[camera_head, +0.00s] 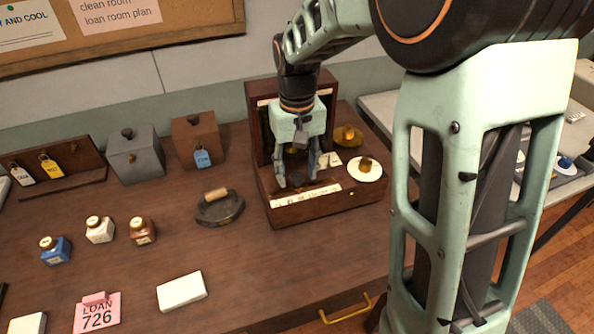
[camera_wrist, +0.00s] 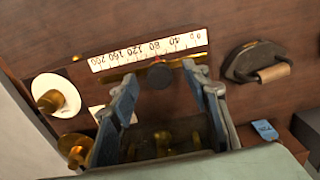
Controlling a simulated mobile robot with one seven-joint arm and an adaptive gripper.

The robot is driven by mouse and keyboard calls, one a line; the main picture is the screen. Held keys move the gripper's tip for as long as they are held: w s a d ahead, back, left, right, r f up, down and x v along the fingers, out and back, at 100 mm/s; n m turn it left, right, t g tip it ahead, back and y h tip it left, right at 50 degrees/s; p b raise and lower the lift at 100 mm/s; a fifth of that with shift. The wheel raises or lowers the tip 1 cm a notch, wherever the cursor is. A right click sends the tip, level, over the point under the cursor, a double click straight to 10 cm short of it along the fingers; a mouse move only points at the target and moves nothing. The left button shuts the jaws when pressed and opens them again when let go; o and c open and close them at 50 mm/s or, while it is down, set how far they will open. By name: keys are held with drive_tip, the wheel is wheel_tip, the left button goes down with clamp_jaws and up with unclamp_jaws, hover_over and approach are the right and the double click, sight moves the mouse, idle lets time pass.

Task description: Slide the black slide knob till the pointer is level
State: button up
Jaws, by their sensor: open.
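An open dark wooden balance box (camera_head: 318,213) stands on the counter, with a white number scale (camera_head: 305,196) along its front. The scale also shows in the wrist view (camera_wrist: 150,49), beside a brass bar. The black slide knob (camera_wrist: 159,75) sits on this bar below the scale's middle; in the head view the dark knob (camera_head: 296,180) is partly hidden. My gripper (camera_head: 297,181) points down into the box, fingers open. In the wrist view the fingers (camera_wrist: 164,78) stand on either side of the knob, with gaps. I cannot make out the pointer.
A white dish (camera_head: 364,177) with a brass weight sits at the box's right. A dark stamp-like tool (camera_head: 220,211) with a wooden handle lies to its left. Ink bottles (camera_head: 100,230), a white block (camera_head: 181,291) and a pink loan card (camera_head: 97,316) are further left.

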drive_tip(key=shift+r+p, duration=2)
drive_tip(key=shift+r, duration=0.95)
drive_tip(key=shift+f, duration=0.1)
